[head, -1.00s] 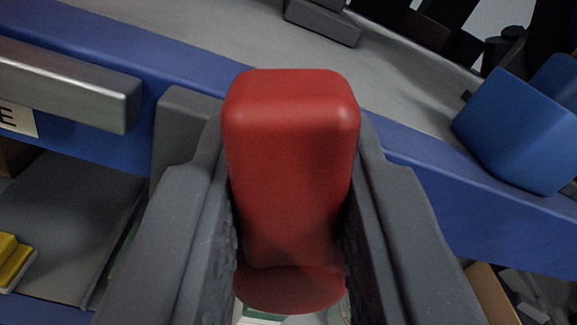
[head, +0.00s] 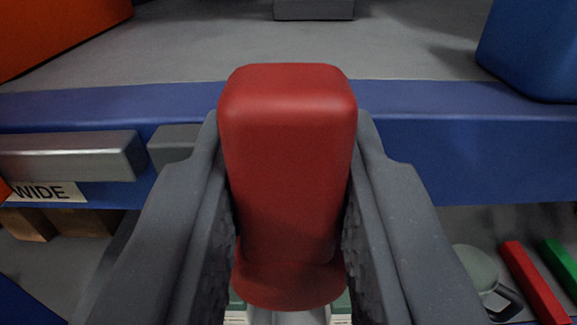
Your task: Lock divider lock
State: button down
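A red block-shaped piece with rounded edges (head: 288,165) and a round red base below it stands between the fingers of my gripper (head: 290,240) in the head view. I take it for the divider lock. The two dark grey fingers lie along its left and right sides and appear to press on it. Its lower end, and whatever it may be attached to, is largely hidden by the fingers and its own body.
A blue shelf edge (head: 470,150) runs across behind the red piece, with a grey shelf surface (head: 220,45) above. A metal bar (head: 70,157) and a "WIDE" label (head: 45,192) are at left. A blue bin (head: 535,50) stands upper right. Red (head: 535,282) and green (head: 562,268) bars lie lower right.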

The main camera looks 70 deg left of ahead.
jog(key=shift+a+f, duration=0.1)
jog(key=shift+f, duration=0.05)
jog(key=c, duration=1.2)
grip_release()
jog(key=shift+w, duration=0.1)
jog(key=shift+c, duration=0.2)
jog(key=b+v, duration=0.4)
jog(key=v, duration=1)
jog(key=shift+b, duration=0.4)
